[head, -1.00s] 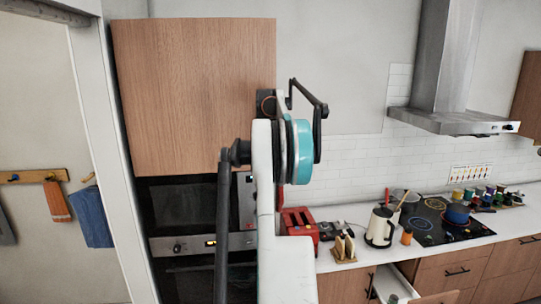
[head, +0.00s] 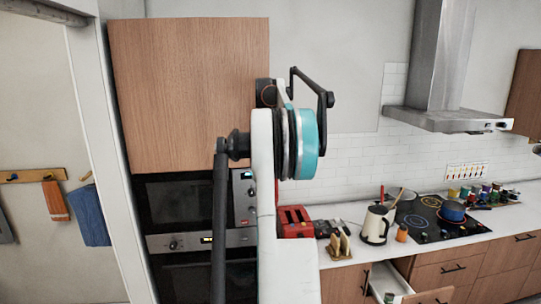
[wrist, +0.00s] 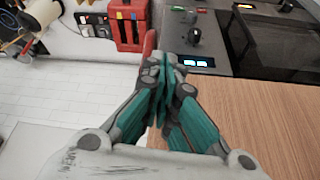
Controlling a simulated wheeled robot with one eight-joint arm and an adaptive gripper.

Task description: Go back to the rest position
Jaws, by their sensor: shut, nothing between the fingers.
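My gripper (wrist: 164,75) shows in the wrist view with its teal-padded fingers pressed together and nothing between them. It is hidden in the head view, where only my white arm with its teal joint stands upright in the middle. In the wrist view the fingers are in front of the oven (wrist: 265,40) and a wooden cabinet door (wrist: 260,120). I cannot tell how far the fingers are from these surfaces.
The tall wooden cabinet (head: 190,95) and ovens (head: 180,242) stand close behind my arm. A red toaster (head: 292,222), a kettle (head: 375,225) and a blue pot (head: 452,211) are on the counter. A drawer (head: 390,278) below is open. A doorway wall is at left.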

